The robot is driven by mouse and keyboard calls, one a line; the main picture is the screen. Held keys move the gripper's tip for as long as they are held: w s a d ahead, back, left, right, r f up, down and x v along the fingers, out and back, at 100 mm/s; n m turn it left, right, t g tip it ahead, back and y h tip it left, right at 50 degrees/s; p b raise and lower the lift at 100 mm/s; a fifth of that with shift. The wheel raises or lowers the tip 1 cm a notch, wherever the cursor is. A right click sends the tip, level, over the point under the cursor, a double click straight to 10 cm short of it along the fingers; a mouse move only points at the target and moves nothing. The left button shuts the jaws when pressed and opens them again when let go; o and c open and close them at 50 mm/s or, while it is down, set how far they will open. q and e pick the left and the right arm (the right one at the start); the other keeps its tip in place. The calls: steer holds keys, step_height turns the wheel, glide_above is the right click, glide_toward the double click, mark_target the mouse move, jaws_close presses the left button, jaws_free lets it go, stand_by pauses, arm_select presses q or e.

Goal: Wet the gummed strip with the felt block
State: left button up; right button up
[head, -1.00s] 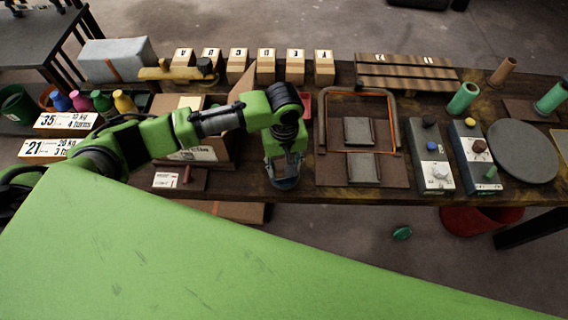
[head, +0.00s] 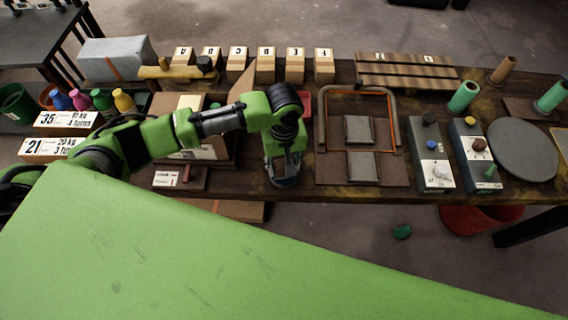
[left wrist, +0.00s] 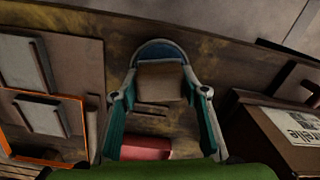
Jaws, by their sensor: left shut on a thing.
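My left gripper (head: 285,178) reaches down near the front edge of the bench, left of the wire-framed board. In the left wrist view, its two teal fingers (left wrist: 160,92) are shut on a tan-brown block (left wrist: 160,80), which seems to be the felt block. A blue, round-edged thing with a pale rim (left wrist: 158,49), perhaps a dish, shows just beyond the block; I cannot tell if they touch. An opened carton (head: 225,152) with a printed label stands left of the gripper; it also shows in the left wrist view (left wrist: 265,130). I cannot make out the gummed strip. My right gripper is out of view.
A red item (left wrist: 145,149) lies close to the gripper. The board (head: 330,165) with two grey pads is to its right, then two control boxes (head: 433,155) and a grey disc (head: 522,150). Lettered wooden blocks (head: 266,66) line the back. A small sign (head: 166,179) stands at front left.

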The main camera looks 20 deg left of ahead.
mark_target(284, 164)
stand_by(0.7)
arm_select(q)
steer(key=shift+s+f+p, duration=0.15)
steer(key=shift+p, duration=0.45)
stand_by(1.1)
step_height(284, 164, up, 7)
steer(key=p, duration=0.9)
stand_by(0.9)
